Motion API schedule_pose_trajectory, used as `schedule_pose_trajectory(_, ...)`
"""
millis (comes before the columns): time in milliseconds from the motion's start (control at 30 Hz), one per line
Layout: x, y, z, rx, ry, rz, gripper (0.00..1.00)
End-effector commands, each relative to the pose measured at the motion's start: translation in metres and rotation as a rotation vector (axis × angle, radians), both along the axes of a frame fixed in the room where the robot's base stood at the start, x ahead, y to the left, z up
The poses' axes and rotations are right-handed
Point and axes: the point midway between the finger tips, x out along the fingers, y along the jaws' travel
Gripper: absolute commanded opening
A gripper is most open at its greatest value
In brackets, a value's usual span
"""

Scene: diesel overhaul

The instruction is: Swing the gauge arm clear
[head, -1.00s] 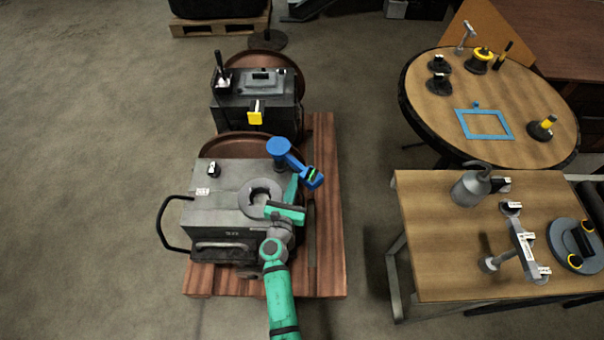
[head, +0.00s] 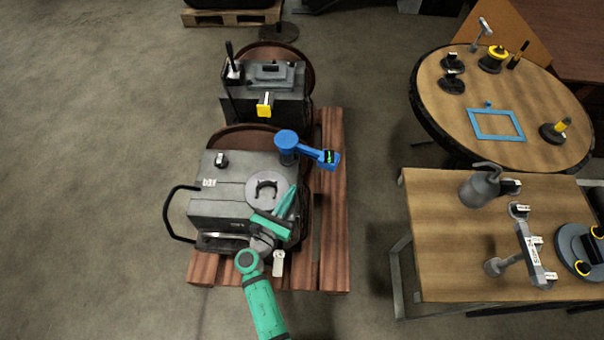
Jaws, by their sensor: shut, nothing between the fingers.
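The blue gauge arm (head: 308,152) stands on the right back edge of the grey engine block (head: 226,205). Its round blue pivot (head: 287,142) is at the left, and its end with a small green-lit dark gauge (head: 329,158) points right and slightly toward me, out over the wooden pallet. My teal gripper (head: 291,192) is over the block's right side, just right of the pale round ring (head: 267,191). It is shut and empty, and in this view it lies below the blue arm with a small gap. Its fingertips are too small to see clearly.
A second engine unit (head: 265,100) with a yellow tag stands behind. Pallet boards (head: 334,225) are bare at the right. A small pale-tagged part (head: 279,262) is beside my wrist. The wooden bench (head: 430,240) and round table (head: 440,115) stand right, across a floor gap.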

Motion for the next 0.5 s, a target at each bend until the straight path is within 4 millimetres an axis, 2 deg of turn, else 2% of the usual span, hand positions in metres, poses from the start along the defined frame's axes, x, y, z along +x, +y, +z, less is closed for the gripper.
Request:
schedule_pose_trajectory(267, 0.040, -0.019, 0.001, -0.001, -0.002, -0.004, 0.00)
schedule_pose_trajectory(500, 0.081, -0.027, 0.001, -0.001, -0.003, 0.012, 0.00)
